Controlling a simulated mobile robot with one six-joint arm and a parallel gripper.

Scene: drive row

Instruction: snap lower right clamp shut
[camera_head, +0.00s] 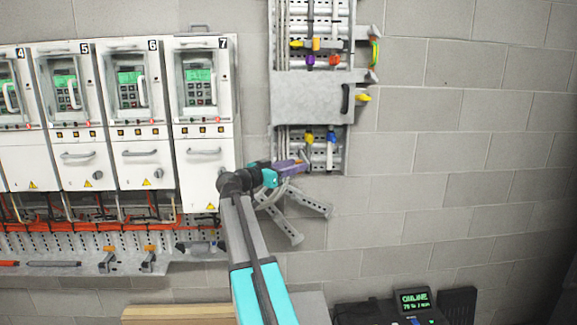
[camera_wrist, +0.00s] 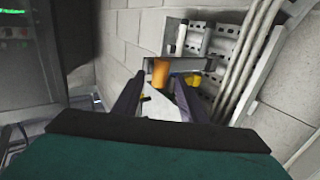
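My gripper (camera_head: 292,166) is in front of the lower end of the cable tray (camera_head: 283,145), left of centre. In the wrist view my gripper (camera_wrist: 160,84) has its two dark fingers apart with nothing held. An orange piece (camera_wrist: 161,69) shows beyond and between the fingertips, with a yellow piece (camera_wrist: 192,80) beside the right one. I cannot tell for certain which fitting is the lower right clamp.
White drive cabinets (camera_head: 203,150) stand left of the tray. Grey perforated arms (camera_head: 306,203) jut out beneath my gripper. A screen (camera_head: 414,299) stands lower right. The block wall farther right is bare.

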